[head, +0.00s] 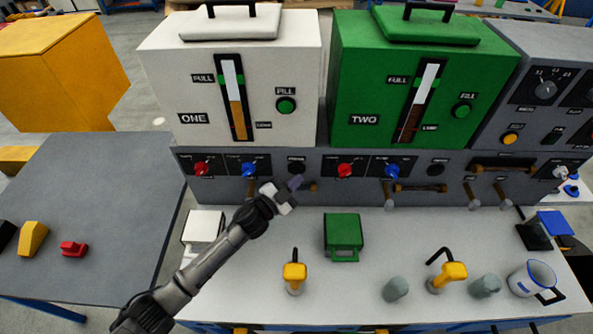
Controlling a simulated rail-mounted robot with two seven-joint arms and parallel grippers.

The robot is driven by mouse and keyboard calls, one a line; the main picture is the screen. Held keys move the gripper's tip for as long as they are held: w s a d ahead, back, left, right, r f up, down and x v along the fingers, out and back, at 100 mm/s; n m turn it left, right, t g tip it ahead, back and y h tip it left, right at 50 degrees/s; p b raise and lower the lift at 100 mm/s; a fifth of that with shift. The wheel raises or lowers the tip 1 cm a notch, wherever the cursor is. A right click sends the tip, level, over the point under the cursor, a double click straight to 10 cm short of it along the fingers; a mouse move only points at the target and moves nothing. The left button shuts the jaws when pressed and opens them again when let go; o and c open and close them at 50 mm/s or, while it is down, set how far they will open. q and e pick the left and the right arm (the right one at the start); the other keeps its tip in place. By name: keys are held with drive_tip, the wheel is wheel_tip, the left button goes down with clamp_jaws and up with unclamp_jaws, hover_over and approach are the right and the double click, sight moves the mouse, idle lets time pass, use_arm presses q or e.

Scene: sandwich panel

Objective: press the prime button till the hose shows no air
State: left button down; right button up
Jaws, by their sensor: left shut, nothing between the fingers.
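A grey panel (220,164) runs below the white tank marked ONE (185,60) and the green tank marked TWO (350,60). A dark round button (296,167) with a label too small to read sits under tank ONE; a similar one (436,169) sits under tank TWO. My left gripper (294,184) is shut and empty, just below the button under tank ONE. I cannot tell whether it touches the panel. A short brownish hose (312,187) shows partly beside the gripper; air in it cannot be made out. Another hose (420,188) lies under tank TWO. My right gripper is out of view.
On the bench stand a green container (343,236), yellow-topped bottles (294,272), grey cups (395,289) and a white jug (531,278). A grey side table (100,200) is at left.

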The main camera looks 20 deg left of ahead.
use_arm(q)
drive_tip(key=shift+w+a, duration=0.1)
drive_tip(key=shift+w, duration=0.1)
drive_tip(key=shift+w, duration=0.25)
drive_tip(key=shift+w+a, duration=0.25)
drive_tip(key=shift+w, duration=0.1)
idle(0.9)
idle(0.3)
drive_tip(key=shift+s+d, duration=0.1)
drive_tip(key=shift+s, duration=0.05)
drive_tip(key=shift+s+d+p, duration=0.2)
drive_tip(key=shift+s+p, duration=0.2)
drive_tip(key=shift+s, duration=0.25)
